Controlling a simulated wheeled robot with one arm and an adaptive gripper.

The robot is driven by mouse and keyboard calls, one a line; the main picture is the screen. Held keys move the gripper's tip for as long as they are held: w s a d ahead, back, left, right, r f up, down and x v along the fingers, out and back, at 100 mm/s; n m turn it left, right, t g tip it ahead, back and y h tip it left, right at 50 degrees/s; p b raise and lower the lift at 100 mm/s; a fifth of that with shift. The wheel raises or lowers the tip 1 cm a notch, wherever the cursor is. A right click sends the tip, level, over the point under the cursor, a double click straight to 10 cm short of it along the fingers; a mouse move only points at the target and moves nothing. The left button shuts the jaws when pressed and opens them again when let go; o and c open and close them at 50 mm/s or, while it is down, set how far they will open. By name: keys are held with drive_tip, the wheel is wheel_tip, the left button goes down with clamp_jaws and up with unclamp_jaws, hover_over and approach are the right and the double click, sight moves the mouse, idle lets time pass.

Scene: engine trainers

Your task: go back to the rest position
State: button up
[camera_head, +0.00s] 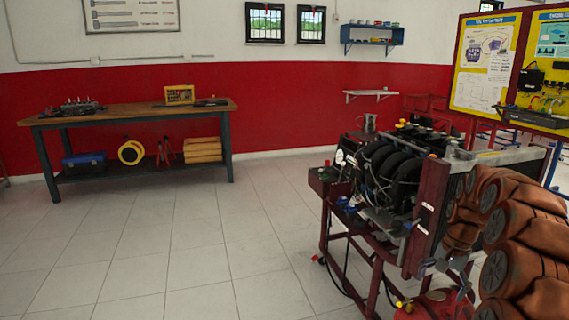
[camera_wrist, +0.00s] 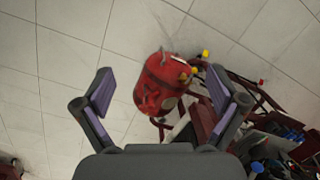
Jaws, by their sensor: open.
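My gripper (camera_wrist: 160,72) is open in the wrist view, its two fingers wide apart with nothing between them. It points down toward the floor. A red canister (camera_wrist: 160,95) stands on the floor below, seen between the fingers but well away from them. My arm fills the lower right of the head view, in front of the engine trainer (camera_head: 400,170). Grey parts of my gripper show small there, above the red canister (camera_head: 430,306). No held object is visible.
The engine trainer's red frame (camera_head: 377,285) stands close beside my arm; part of it shows in the wrist view (camera_wrist: 255,95). A workbench (camera_head: 135,114) stands at the back left. Yellow display boards (camera_head: 487,62) are at the right. The tiled floor (camera_head: 170,250) at left is clear.

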drive_tip(key=s+a+r+n+g, duration=0.1)
drive_tip(key=s+a+r+n, duration=0.2)
drive_tip(key=s+a, duration=0.45)
drive_tip(key=s+a+r+n, duration=0.2)
drive_tip(key=s+a, duration=0.5)
drive_tip(key=a, duration=0.2)
drive_tip(key=s+a+f+n+g+h, duration=0.1)
drive_tip(key=s+a+n, duration=0.15)
drive_tip(key=s, duration=0.85)
drive_tip(key=s+a+f+n, duration=0.2)
drive_tip(key=s+a, duration=0.1)
drive_tip(key=s, duration=0.9)
wheel_tip(320, 180, up, 22)
drive_tip(key=p, duration=2)
drive_tip(key=shift+s+f, duration=0.15)
drive_tip(key=shift+a, duration=0.1)
